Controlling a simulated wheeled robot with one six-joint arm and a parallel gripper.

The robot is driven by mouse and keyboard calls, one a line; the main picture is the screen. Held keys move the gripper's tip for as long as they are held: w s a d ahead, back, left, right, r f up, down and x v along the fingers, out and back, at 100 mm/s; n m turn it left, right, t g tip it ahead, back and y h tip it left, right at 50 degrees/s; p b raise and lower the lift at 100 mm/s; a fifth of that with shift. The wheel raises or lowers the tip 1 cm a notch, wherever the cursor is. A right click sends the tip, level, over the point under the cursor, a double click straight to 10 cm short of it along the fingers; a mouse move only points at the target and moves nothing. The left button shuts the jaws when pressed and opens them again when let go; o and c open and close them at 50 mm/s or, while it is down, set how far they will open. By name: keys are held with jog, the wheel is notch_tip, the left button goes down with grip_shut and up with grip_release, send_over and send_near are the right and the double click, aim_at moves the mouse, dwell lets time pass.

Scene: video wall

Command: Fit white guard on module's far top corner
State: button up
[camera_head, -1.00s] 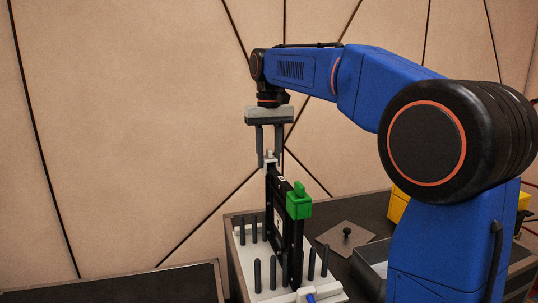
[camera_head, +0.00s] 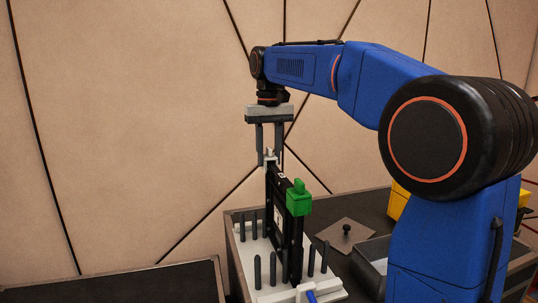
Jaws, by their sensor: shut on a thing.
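The black module (camera_head: 277,225) stands upright in a white rack with dark pegs (camera_head: 250,245). A green guard (camera_head: 299,199) sits on its near top corner. My gripper (camera_head: 270,158) points straight down over the module's far top corner. Its fingers are shut on the small white guard (camera_head: 269,154), of which only a little shows between the fingertips. The white guard is at the far top corner and looks close to or touching it; I cannot tell whether it is seated.
A grey plate with a black knob (camera_head: 346,234) lies on the dark bench right of the module. A grey bin (camera_head: 372,256) and a yellow object (camera_head: 398,204) are beside my arm. A blue item (camera_head: 311,297) is at the rack's near end. A dark surface (camera_head: 160,285) is at the lower left.

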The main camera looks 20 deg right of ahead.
jog(key=shift+f, duration=0.3)
dwell(0.4)
jog(key=o, duration=1.6)
jog(key=shift+r, duration=4.05)
